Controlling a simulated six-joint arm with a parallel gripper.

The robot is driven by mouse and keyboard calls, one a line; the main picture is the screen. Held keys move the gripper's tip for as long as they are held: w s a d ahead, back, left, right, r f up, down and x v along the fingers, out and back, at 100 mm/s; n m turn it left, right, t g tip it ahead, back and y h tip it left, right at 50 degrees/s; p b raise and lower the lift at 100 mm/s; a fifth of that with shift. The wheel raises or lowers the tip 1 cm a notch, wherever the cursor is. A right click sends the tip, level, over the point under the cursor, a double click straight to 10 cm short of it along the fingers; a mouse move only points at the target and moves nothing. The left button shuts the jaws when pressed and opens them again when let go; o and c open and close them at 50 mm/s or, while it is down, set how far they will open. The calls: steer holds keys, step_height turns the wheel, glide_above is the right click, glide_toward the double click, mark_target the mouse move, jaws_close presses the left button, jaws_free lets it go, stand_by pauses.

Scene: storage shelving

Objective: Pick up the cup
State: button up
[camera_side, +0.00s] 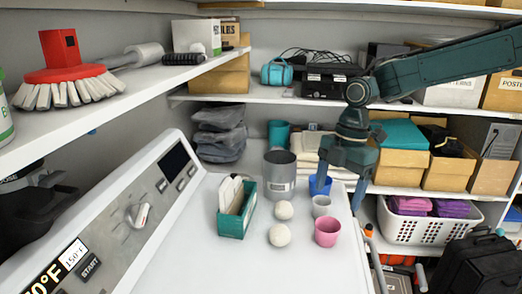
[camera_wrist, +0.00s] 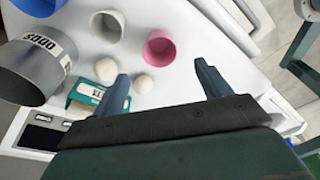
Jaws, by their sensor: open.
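Three cups stand on the white machine top. The pink cup (camera_side: 327,233) is nearest the front right; it also shows in the wrist view (camera_wrist: 159,47). A pale grey cup (camera_side: 321,206) stands behind it, and shows in the wrist view too (camera_wrist: 107,25). A blue cup (camera_side: 320,186) stands behind that, partly hidden by my gripper in the side view. My gripper (camera_side: 341,188) is open and empty, with its fingers pointing down above the right side of the top. In the wrist view its fingertips (camera_wrist: 164,76) are wide apart, with the pink cup beyond them.
Two white balls (camera_side: 284,210) (camera_side: 280,235) lie left of the cups. A grey metal can (camera_side: 280,176) and a green box with cards (camera_side: 231,223) stand further left. Shelves with boxes (camera_side: 402,150) rise behind. The front of the white top is clear.

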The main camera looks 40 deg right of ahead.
glide_above(328, 225)
steer(key=s, duration=0.1)
steer(key=shift+s+a+f, duration=0.1)
steer(key=shift+a+f, duration=0.15)
steer(key=shift+f, duration=0.85)
steer(key=shift+s+a+f, duration=0.1)
steer(key=shift+a+f, duration=0.1)
steer(key=shift+f, duration=0.85)
steer(key=shift+f, duration=0.1)
steer(key=shift+a+f, duration=0.25)
steer(key=shift+f, duration=1)
steer(key=shift+a+f, duration=0.25)
steer(key=shift+f, duration=0.95)
steer(key=c, duration=1)
